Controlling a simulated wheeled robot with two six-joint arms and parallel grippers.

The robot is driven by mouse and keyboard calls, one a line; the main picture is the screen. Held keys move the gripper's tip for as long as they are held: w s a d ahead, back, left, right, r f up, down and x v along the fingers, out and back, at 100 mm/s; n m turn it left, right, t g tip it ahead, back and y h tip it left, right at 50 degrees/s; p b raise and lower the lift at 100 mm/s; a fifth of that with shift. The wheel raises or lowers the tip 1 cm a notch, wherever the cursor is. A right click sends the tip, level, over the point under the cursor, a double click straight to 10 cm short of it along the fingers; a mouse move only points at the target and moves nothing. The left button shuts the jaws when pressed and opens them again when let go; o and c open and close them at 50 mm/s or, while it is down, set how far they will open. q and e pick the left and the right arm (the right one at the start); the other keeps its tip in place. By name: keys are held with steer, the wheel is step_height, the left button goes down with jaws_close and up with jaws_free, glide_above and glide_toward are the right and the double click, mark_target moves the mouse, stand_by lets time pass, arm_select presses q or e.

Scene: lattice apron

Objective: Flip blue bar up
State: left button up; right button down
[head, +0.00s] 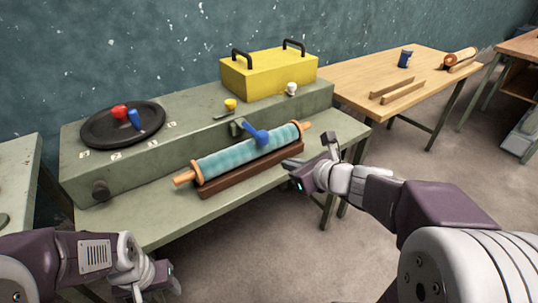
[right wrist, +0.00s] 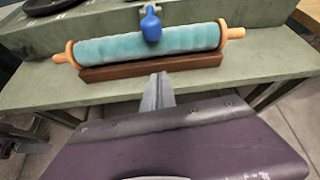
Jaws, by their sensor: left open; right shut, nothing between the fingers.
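A blue bar (head: 258,135) with a rounded end is attached at a dark mount on the front of the green-grey box and hangs over the teal roller (head: 225,155). It also shows in the right wrist view (right wrist: 151,26), in front of the roller. My right gripper (head: 290,165) is shut and empty, beside the right part of the roller's brown cradle, apart from the bar. In the right wrist view its fingers (right wrist: 160,82) point toward the cradle, below the bar. My left gripper (head: 163,283) is open and empty at the lower left, in front of the bench, far from the bar.
The roller has wooden end handles and lies in a brown cradle (head: 250,170) on the green bench. A black disc (head: 98,132) with red and blue pieces, a yellow case (head: 270,75) and small knobs sit on the box. The bench's front left surface is clear.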

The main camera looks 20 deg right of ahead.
steer(key=b+x, duration=0.4)
steer(key=x, duration=0.6)
steer(key=shift+w+f+b, duration=0.1)
steer(key=shift+f+b, duration=0.15)
steer(key=shift+b, duration=0.15)
steer(key=r+p, duration=0.2)
steer(key=r, duration=0.1)
steer(key=shift+w+a+r+p, duration=0.25)
steer(key=shift+r+p, duration=0.05)
steer(key=shift+p, duration=0.1)
steer(key=shift+s+a+r, duration=0.1)
steer(key=shift+r, duration=0.4)
